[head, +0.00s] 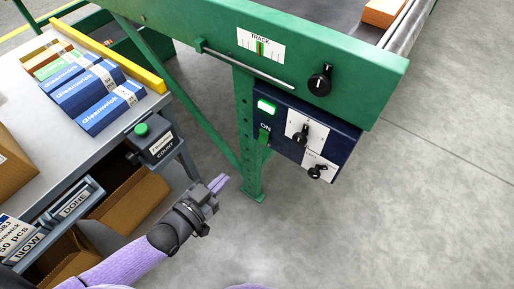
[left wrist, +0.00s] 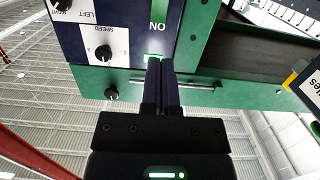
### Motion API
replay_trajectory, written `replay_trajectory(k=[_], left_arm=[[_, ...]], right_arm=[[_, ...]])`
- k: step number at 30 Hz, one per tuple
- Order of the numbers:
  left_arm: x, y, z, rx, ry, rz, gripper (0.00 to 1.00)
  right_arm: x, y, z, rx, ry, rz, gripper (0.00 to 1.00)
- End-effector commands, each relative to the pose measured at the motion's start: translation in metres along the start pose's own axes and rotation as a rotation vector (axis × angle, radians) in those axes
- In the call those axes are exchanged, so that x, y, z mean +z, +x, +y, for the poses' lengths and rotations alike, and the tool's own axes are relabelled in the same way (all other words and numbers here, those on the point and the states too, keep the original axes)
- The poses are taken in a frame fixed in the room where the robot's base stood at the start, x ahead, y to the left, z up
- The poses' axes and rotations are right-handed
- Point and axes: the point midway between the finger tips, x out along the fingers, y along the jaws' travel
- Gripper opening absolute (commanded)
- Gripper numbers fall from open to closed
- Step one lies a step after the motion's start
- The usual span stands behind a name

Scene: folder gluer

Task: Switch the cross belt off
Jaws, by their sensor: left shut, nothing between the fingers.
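The cross belt's dark blue control box (head: 335,150) hangs under the green machine frame. It carries a lit green lamp (head: 266,106), the word ON and a green switch (head: 264,138) below that word. My left gripper (head: 221,183) is shut and empty, below and left of the box in the head view. In the left wrist view, which is upside down, the closed fingers (left wrist: 160,66) overlap the lit lamp (left wrist: 153,56); the green switch (left wrist: 162,8) is at the top edge. I cannot tell any contact. My right gripper is not in view.
The box also has a speed knob (head: 303,134) and a lower knob (head: 318,171). A TRACK knob (head: 319,82) and metal rod (head: 247,67) are on the frame above. A green leg (head: 250,165) stands near my gripper. A COUNT button box (head: 150,140) is left.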

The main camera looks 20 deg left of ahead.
Motion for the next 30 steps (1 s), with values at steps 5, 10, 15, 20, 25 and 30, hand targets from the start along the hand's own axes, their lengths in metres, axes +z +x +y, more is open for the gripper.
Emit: replay_trajectory(k=[5,10,15,20,25,30], left_arm=[[0.0,0.001,0.0,-0.001,0.0,-0.002,0.0],[0.004,0.023,0.0,-0.002,0.0,-0.002,0.0],[0.007,0.061,0.0,-0.002,-0.002,-0.005,0.0],[0.008,0.096,0.0,-0.001,-0.001,-0.005,0.0],[0.007,0.125,0.0,-0.001,-0.002,-0.007,0.0],[0.004,0.138,-0.001,-0.002,0.001,-0.006,0.0]], right_arm=[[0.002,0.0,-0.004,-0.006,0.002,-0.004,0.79],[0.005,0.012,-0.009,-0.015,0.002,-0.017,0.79],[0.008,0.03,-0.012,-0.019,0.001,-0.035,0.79],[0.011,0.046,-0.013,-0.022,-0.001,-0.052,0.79],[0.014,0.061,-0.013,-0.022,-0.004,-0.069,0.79],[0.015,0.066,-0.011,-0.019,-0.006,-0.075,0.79]])
